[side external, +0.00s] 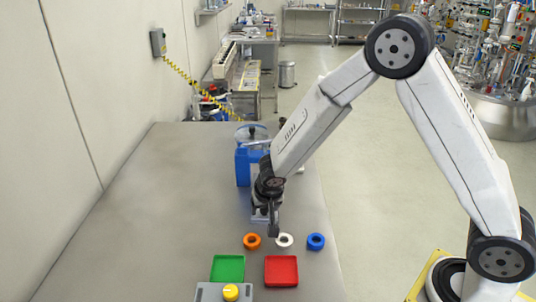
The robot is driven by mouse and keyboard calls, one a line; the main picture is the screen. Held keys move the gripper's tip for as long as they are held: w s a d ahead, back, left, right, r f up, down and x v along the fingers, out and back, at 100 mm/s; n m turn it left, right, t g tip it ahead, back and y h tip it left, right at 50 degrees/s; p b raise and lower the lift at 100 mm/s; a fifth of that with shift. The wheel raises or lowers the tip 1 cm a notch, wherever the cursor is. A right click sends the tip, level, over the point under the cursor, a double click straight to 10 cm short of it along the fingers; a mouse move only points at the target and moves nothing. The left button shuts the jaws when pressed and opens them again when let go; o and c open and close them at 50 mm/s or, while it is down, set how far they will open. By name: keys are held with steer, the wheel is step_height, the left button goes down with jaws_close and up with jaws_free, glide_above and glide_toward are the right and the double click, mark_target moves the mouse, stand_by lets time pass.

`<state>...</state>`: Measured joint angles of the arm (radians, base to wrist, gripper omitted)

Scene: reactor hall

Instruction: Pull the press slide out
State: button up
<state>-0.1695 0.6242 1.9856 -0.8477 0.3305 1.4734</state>
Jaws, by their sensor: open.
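The blue press (242,168) stands on the grey table, with a round clear part and a dark knob on top. My gripper (273,228) points down in front of the press, on its near side. It is open, and I see nothing held in it. A small light grey piece (258,214) shows low beside my gripper; it may be the press slide, partly hidden by my wrist. I cannot tell whether my fingers touch it. My arm also covers the right part of the press.
An orange ring (251,241), a white ring (286,240) and a blue ring (316,241) lie in a row just nearer. Nearer still are a green tray (228,268), a red tray (281,271) and a grey box with a yellow knob (231,292). The table's left side is clear.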

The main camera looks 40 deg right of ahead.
steer(key=shift+r, duration=0.15)
steer(key=v, duration=0.7)
steer(key=shift+s+r, duration=0.15)
steer(key=shift+r, duration=0.1)
steer(key=shift+s, duration=0.1)
stand_by(0.4)
steer(key=s+d+n+y, duration=0.1)
steer(key=s+d+n, duration=0.1)
steer(key=s, duration=0.5)
steer(key=s+d+n+g+y, duration=0.1)
steer(key=s+n, duration=0.3)
steer(key=s, duration=0.4)
steer(key=shift+d+r, duration=0.25)
steer(key=shift+d, duration=0.65)
stand_by(0.5)
